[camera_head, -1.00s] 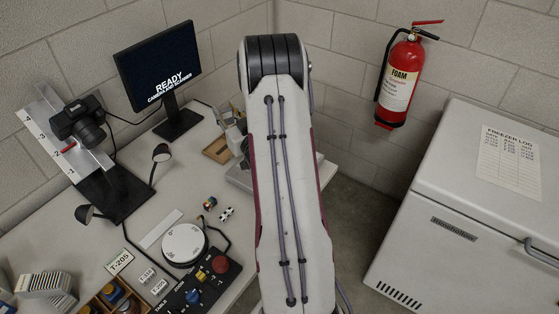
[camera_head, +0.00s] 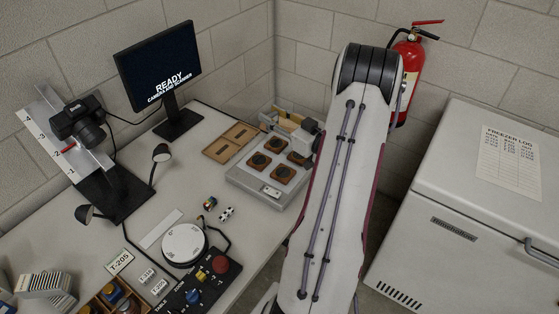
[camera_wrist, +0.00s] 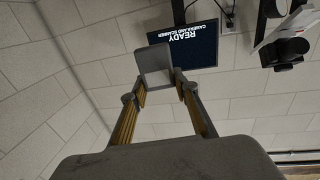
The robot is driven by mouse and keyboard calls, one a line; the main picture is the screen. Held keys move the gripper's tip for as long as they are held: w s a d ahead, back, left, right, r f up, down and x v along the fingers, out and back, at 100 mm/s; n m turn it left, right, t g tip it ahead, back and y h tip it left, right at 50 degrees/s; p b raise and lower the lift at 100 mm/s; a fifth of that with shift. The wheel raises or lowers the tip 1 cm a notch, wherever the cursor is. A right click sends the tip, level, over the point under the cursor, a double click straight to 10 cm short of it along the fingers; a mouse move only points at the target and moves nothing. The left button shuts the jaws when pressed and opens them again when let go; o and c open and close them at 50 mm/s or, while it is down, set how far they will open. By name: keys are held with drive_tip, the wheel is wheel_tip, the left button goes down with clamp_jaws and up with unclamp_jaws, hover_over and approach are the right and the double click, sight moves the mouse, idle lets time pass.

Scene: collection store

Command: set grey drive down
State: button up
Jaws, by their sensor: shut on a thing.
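The grey drive (camera_wrist: 154,62) is a flat grey slab in the wrist view, held up in front of the monitor and wall. My gripper (camera_wrist: 160,88) is shut on its lower part, one finger on each side. The slab stands clear of any surface in that view. In the head view my arm covers most of the gripper, and I cannot make out the drive there.
On the desk in the head view are a grey tray (camera_head: 240,178) with several brown square pieces, a wooden two-part tray (camera_head: 214,151), a monitor (camera_head: 160,62), a camera stand (camera_head: 112,192) and a round white dial (camera_head: 184,243). A chest freezer (camera_head: 455,200) and fire extinguisher (camera_head: 408,60) stand right.

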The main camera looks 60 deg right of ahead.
drive_tip(key=s+f+n+y, duration=0.1)
drive_tip(key=s+f+y, duration=0.1)
drive_tip(key=s, duration=0.9)
drive_tip(key=shift+s+d+f+n+y, duration=0.15)
drive_tip(key=shift+d+f+n+y, duration=0.05)
drive_tip(key=shift+d+n+y, duration=0.1)
drive_tip(key=shift+f, duration=0.1)
drive_tip(key=shift+f, duration=3.05)
drive_tip(key=shift+f, duration=1.85)
drive_tip(key=shift+f, duration=0.15)
drive_tip(key=o, duration=1.1)
